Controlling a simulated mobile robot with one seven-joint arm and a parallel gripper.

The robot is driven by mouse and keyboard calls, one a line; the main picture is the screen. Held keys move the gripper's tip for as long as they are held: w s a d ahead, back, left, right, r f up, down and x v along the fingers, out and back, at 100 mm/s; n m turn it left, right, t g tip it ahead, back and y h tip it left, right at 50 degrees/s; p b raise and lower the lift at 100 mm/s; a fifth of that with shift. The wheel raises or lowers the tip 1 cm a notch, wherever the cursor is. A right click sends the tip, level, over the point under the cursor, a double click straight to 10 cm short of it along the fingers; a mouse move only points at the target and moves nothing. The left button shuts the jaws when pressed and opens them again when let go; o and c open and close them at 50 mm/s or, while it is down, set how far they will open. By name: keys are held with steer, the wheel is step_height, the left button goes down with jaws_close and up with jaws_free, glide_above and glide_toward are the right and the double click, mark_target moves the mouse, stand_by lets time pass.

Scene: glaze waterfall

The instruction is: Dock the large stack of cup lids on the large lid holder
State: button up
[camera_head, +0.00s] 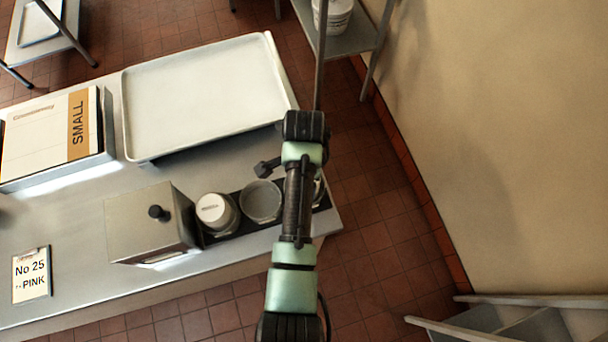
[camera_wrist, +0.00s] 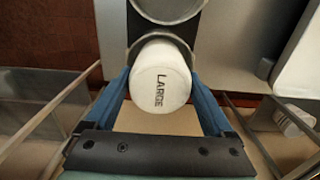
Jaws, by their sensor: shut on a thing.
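In the wrist view, my gripper (camera_wrist: 160,108) has its two blue fingers closed on the sides of a white cylindrical stack of lids (camera_wrist: 160,78) with LARGE on its end. The stack sits over or at a round metal ring holder (camera_wrist: 135,48) at the end of a black strip; I cannot tell whether it is inside the ring. A second ring holder (camera_wrist: 166,10) shows beyond it. In the head view, my arm hides the gripper and most of the end holder (camera_head: 319,192). The middle grey holder (camera_head: 262,201) looks empty.
Another white lid stack (camera_head: 214,210) stands in the left holder, beside a metal box with a black knob (camera_head: 142,223). A large tray (camera_head: 205,90), a box marked SMALL (camera_head: 48,140) and a PINK card (camera_head: 31,275) lie on the counter. Its right end drops to tiled floor.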

steer(key=shift+f+b, duration=0.4)
steer(key=shift+f, duration=0.2)
steer(key=o, duration=1.1)
steer(key=shift+o, duration=0.2)
step_height(320, 180, up, 9)
steer(key=p, duration=0.8)
steer(key=shift+f, duration=0.2)
steer(key=shift+r, duration=1.25)
